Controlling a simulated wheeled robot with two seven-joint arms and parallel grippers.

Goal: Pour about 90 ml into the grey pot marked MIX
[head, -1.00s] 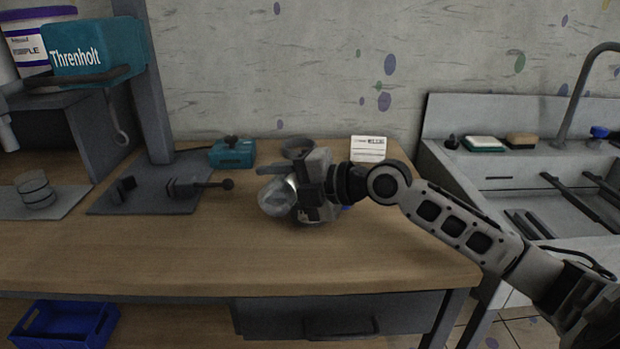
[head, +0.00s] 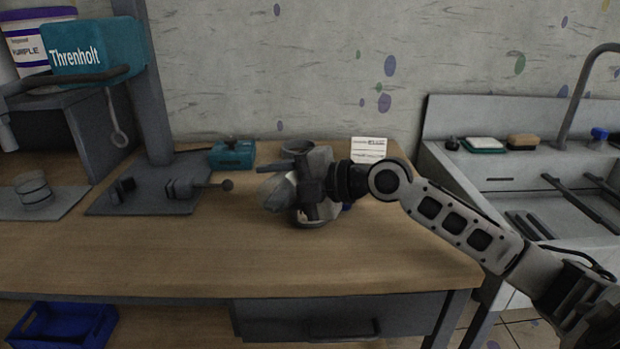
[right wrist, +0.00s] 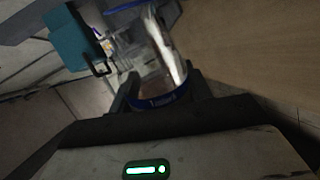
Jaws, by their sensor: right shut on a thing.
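My right gripper (head: 309,188) is shut on a clear vessel (head: 273,192) above the middle of the bench. In the right wrist view the vessel (right wrist: 157,92) sits between the two fingers, tilted, with a blue rim and a blue band with lettering. How much liquid it holds I cannot tell. Behind the gripper a dark round rim (head: 297,147) shows, perhaps the grey pot; its body is mostly hidden and no MIX mark is readable. Whether anything flows from the vessel I cannot tell. My left gripper is not in view.
A white card (head: 369,149) stands behind on the bench (head: 200,250). A teal box (head: 232,154) is at the back left. A grey stand (head: 140,197) and grey discs (head: 33,190) are at the left. A sink (head: 500,170) is at the right. The bench front is clear.

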